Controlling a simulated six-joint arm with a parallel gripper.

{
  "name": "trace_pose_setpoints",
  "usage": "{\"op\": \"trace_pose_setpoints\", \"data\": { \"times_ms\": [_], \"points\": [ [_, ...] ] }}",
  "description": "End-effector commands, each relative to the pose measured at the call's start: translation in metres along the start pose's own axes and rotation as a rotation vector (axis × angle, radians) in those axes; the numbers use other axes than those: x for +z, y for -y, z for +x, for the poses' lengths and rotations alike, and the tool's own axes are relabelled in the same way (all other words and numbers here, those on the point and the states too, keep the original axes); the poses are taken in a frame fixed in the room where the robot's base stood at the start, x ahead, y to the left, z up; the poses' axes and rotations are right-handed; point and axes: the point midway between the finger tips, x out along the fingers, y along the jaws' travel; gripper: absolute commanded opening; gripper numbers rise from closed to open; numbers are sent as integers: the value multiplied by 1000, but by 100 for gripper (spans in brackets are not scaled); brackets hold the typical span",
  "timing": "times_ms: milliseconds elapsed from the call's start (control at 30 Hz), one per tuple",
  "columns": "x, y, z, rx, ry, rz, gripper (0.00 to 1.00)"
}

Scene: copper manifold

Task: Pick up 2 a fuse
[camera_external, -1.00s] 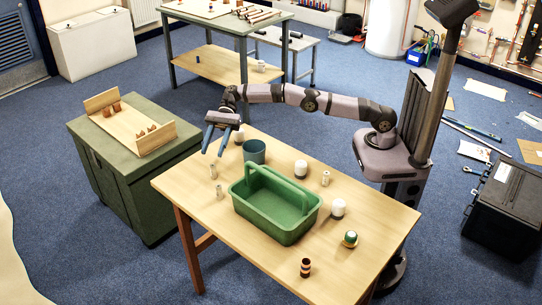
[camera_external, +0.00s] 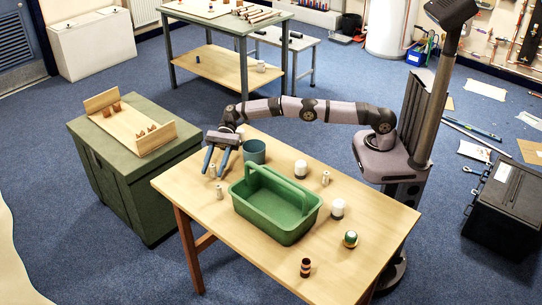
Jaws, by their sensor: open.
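Small pale cylinders that look like the fuses stand upright on the wooden table. One fuse (camera_external: 212,171) is near the table's far left edge, between or just behind my gripper's fingers; the depth is hard to tell. A second fuse (camera_external: 220,192) stands a little nearer the camera, and a third (camera_external: 326,178) is right of the green tote. My gripper (camera_external: 212,174) is open and empty, its two blue fingers pointing down at the left end of the table. Whether it touches the first fuse cannot be told.
A green handled tote (camera_external: 283,230) fills the table's middle. A blue-grey cup (camera_external: 255,153) stands right of my gripper. White-topped jars (camera_external: 338,208), a green-topped item (camera_external: 350,239) and a striped cylinder (camera_external: 306,267) are at the right. The table's front left is clear.

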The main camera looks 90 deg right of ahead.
Motion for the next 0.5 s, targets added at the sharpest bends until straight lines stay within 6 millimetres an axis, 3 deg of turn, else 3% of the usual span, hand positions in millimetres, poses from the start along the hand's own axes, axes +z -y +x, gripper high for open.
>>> {"op": "trace_pose_setpoints", "data": {
  "times_ms": [367,500],
  "points": [
    [0,0,8,-2,0,1,40],
    [0,0,8,-1,0,1,7]
  ]
}}
